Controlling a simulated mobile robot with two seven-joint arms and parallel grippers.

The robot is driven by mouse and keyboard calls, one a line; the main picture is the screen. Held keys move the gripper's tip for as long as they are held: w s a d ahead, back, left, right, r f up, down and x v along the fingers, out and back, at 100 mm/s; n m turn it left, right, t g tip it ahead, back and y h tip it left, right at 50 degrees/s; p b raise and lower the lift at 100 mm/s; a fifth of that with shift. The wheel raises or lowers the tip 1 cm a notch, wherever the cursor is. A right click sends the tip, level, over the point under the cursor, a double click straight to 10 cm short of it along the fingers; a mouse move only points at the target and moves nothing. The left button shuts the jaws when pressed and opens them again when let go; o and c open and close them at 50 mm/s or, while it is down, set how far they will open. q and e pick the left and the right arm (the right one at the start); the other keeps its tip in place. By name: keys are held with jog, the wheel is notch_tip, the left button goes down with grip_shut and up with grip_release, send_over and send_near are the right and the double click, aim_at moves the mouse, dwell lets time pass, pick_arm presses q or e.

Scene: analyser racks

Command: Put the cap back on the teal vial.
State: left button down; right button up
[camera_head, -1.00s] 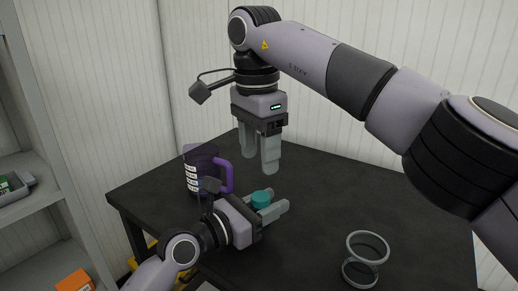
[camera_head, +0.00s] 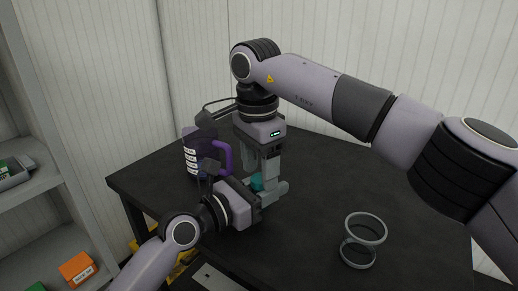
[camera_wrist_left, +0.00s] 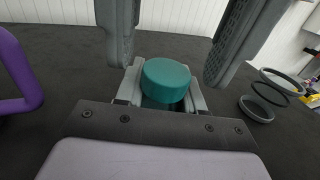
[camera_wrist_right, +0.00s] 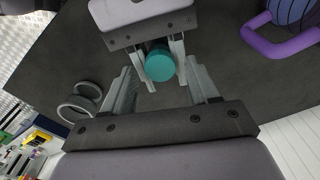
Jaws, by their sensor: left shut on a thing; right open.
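A round teal cap (camera_head: 257,182) shows between the fingers of my left gripper (camera_wrist_left: 163,92). The left gripper is shut on the teal vial, with the cap at its top (camera_wrist_left: 166,76); the fingers hide most of the body below. Whether the cap is fully seated cannot be told. My right gripper (camera_wrist_right: 163,92) points down from above. It is open, with its two fingers on either side of the teal cap and apart from it. In the head view, the right fingers partly hide the cap.
A dark jug with a purple handle (camera_head: 224,156) stands left of the grippers on the black table (camera_head: 325,185). Two grey rings (camera_head: 366,228), one above the other, stand at the right front. Shelves (camera_head: 42,185) are at the left. The table's right side is mostly clear.

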jog(key=shift+f, duration=0.35)
grip_shut()
jog(key=m, duration=0.4)
jog(key=shift+m, duration=0.4)
jog(key=m, duration=1.8)
